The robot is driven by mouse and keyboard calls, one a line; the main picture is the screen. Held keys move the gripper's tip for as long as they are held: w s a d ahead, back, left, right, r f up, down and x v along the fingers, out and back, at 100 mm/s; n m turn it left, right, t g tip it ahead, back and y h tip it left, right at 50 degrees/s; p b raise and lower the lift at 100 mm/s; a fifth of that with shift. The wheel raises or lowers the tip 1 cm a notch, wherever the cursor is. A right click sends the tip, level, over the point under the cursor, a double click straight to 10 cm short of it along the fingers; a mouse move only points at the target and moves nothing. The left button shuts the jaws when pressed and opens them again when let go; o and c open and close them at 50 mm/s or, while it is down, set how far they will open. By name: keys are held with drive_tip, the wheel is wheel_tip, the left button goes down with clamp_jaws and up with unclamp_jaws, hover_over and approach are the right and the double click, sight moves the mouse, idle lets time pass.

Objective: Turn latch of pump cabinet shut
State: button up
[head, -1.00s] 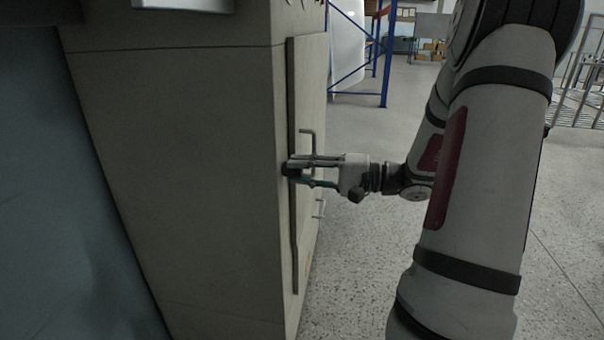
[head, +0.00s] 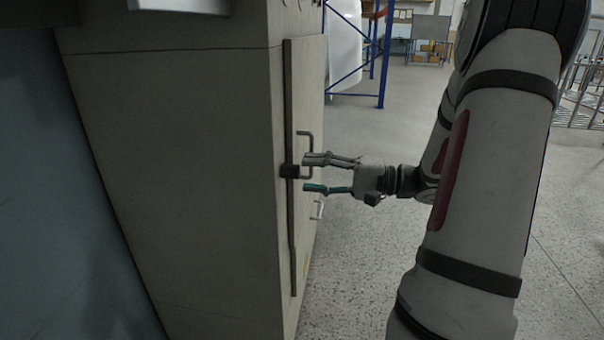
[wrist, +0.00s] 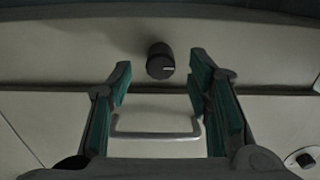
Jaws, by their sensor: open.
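The pump cabinet (head: 180,170) is a tall beige box at the left of the head view, with its door (head: 308,110) on the right-hand side. The latch (head: 289,171) is a small dark round knob by the door's edge. In the wrist view the latch (wrist: 160,60) shows a pale mark on its face, pointing right. My gripper (head: 308,174) is open and empty, a little to the right of the latch and apart from it. In the wrist view the latch lies ahead, between and beyond the two green-padded fingers (wrist: 161,82).
A metal bar handle (head: 311,150) on the door is close to my gripper; it also shows between the fingers in the wrist view (wrist: 156,136). A second small handle (head: 319,209) sits lower. Blue racking (head: 385,60) stands behind.

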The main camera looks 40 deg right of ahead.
drive_tip(key=v, duration=0.8)
drive_tip(key=shift+s+d, duration=0.15)
drive_tip(key=shift+s, duration=0.1)
